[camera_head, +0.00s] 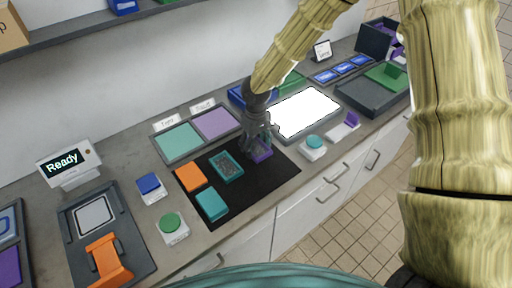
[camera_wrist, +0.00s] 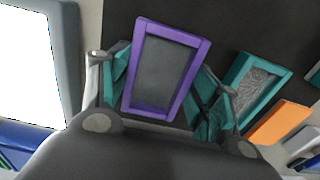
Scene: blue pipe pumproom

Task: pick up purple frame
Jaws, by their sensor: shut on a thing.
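The purple frame (camera_wrist: 164,70) is a rectangular purple border around a dark grey panel. In the wrist view it sits between the two fingers of my gripper (camera_wrist: 165,95), which are shut on its left and right sides. In the head view my gripper (camera_head: 258,142) points down over the right part of the black mat (camera_head: 240,200). Only part of the purple frame (camera_head: 262,155) shows there, below the fingers; the rest is hidden by them. I cannot tell whether it still touches the mat.
On the mat stand a teal frame (camera_head: 227,166), an orange block (camera_head: 190,177) and a teal block (camera_head: 212,204). A tray with teal and purple panels (camera_head: 180,141) lies behind. A bright white panel (camera_head: 306,114) lies to the right, near a teal button (camera_head: 313,143).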

